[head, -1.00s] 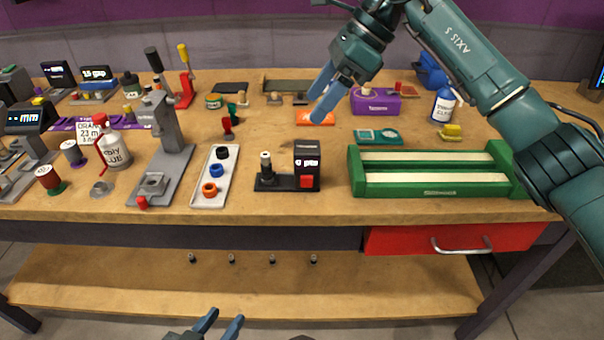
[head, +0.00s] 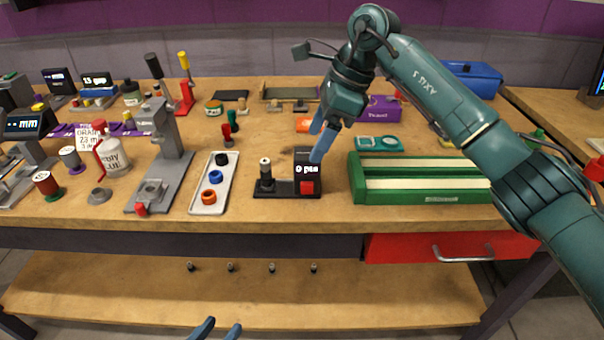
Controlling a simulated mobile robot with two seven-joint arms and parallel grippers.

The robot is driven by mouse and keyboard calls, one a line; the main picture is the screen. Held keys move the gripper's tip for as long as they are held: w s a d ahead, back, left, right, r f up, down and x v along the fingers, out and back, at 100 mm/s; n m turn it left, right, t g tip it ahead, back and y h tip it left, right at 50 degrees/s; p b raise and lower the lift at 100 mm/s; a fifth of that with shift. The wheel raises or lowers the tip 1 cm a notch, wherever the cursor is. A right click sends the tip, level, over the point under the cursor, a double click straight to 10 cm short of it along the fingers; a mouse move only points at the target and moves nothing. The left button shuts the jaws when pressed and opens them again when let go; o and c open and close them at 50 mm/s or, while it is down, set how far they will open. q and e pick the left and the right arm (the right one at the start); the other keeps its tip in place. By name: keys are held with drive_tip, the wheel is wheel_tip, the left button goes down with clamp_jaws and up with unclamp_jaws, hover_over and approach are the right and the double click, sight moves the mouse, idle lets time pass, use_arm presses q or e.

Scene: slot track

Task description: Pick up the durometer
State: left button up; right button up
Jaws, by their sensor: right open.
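A black bench unit (head: 285,194) stands near the front edge of the table. It has a small display box (head: 307,170) with a red button on its right and a short upright dark cylinder with a pale top (head: 265,172) on its left. It looks like the hardness gauge, but I cannot tell for sure which part is the durometer. My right gripper (head: 320,140) is open and empty, its fingers pointing down over the display box; one fingertip overlaps the box's upper right edge in the picture. My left gripper (head: 220,328) is open and empty, low at the bottom edge, below the tabletop.
A white tray (head: 222,188) with black, blue and orange rings lies left of the unit. A grey press stand (head: 172,165) is further left. A green slotted track (head: 420,197) lies right. A teal gauge case (head: 379,143) and purple box (head: 382,109) stand behind.

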drive_tip(key=shift+x, duration=1.35)
drive_tip(key=shift+c, duration=0.4)
drive_tip(key=shift+r, duration=0.1)
clamp_jaws()
